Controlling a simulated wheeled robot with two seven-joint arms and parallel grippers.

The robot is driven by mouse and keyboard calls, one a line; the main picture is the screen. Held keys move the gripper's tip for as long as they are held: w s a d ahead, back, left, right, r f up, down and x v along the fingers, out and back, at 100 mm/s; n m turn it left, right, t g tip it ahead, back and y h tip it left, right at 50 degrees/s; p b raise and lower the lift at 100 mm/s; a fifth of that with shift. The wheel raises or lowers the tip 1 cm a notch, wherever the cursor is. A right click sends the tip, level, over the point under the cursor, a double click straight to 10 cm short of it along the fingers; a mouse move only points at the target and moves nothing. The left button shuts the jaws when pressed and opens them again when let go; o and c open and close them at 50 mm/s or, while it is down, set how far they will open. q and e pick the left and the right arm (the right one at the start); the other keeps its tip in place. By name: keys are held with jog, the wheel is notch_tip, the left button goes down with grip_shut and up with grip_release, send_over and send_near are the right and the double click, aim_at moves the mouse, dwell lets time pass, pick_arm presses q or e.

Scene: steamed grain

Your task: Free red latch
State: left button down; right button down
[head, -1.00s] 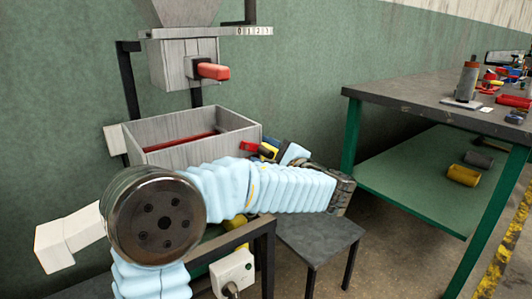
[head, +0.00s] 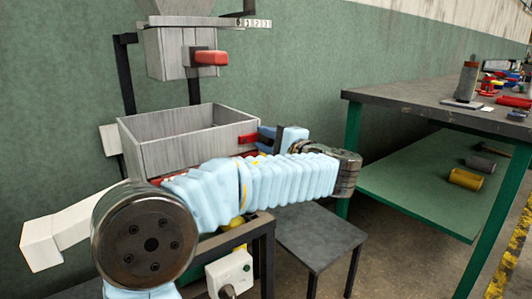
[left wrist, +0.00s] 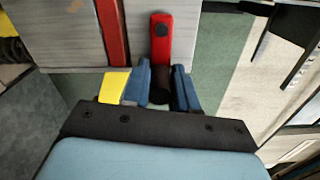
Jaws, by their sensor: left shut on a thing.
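The red latch (head: 247,138) sits at the right end of the grey wooden box. In the left wrist view the red latch (left wrist: 161,38) is a red bar with a dark round pin near one end and a dark cylindrical knob (left wrist: 160,84) at the other. My left gripper (head: 264,138) reaches it from the right. In the left wrist view its blue fingers (left wrist: 161,92) are shut around the knob, one on each side. The fingertips are partly hidden in the head view. My right gripper is not in view.
The open grey box (head: 190,147) stands below a hopper with a red handle (head: 211,58). A low dark stool (head: 318,235) is below my left wrist. A workbench (head: 400,92) with tools stands at the right. A white switch box (head: 231,272) is low in front.

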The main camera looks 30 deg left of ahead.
pick_arm(q)
jog(key=c, duration=1)
grip_release()
jog(key=shift+r, duration=0.15)
jog(key=shift+o, duration=0.2)
jog(key=shift+d, duration=0.1)
jog(key=v, duration=1.3)
jog(key=shift+s+d, duration=0.2)
jog(key=shift+d, duration=0.1)
